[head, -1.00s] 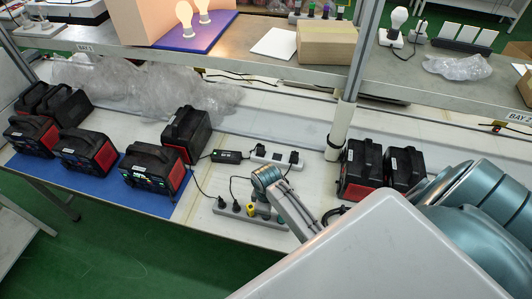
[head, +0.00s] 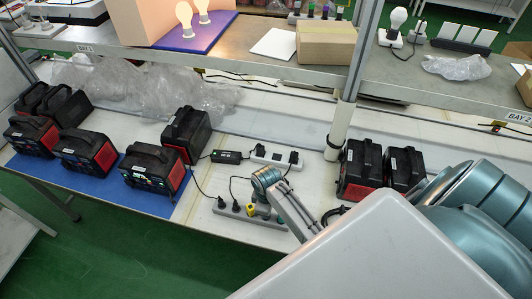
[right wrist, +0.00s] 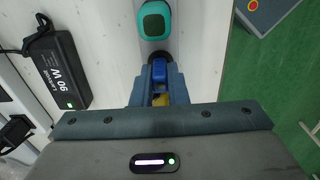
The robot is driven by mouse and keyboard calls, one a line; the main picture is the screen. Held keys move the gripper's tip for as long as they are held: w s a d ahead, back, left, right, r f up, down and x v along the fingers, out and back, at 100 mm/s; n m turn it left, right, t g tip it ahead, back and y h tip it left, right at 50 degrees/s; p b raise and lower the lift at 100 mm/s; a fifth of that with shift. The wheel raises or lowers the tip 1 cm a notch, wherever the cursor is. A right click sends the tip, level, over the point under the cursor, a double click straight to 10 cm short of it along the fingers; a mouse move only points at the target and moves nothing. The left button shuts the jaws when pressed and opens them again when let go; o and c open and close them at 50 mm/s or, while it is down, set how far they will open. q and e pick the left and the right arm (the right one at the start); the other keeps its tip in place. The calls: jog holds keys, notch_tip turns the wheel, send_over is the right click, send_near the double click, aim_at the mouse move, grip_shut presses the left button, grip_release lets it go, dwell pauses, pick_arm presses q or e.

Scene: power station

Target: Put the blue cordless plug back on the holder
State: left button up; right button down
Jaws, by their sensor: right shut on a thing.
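My right gripper (right wrist: 158,82) is shut on the blue plug (right wrist: 159,69), which shows between the fingers in the right wrist view. A dark round part lies just beyond it; I cannot tell whether the plug touches or sits in the strip. The grey strip-shaped holder (head: 233,215) lies on the table in the head view, with my right gripper (head: 263,196) over it, hiding the blue plug. A yellow plug (head: 251,210) is on the strip just left of the gripper. A teal plug (right wrist: 154,21) stands ahead in the wrist view. My left gripper is not in view.
A black 90 W adapter (right wrist: 62,70) lies behind the strip, beside a white power strip (head: 273,156). Cables run between them. Black-red power stations (head: 153,170) stand left, others (head: 360,168) right. A post (head: 339,132) and shelf (head: 250,43) are behind.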

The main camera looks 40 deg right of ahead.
jog(key=shift+f, duration=0.1)
jog(key=c, duration=1.3)
grip_release()
jog(key=shift+c, duration=0.2)
notch_tip(320, 180, up, 10)
jog(key=b, duration=0.2)
jog(key=shift+b, duration=0.35)
jog(key=shift+r, duration=0.4)
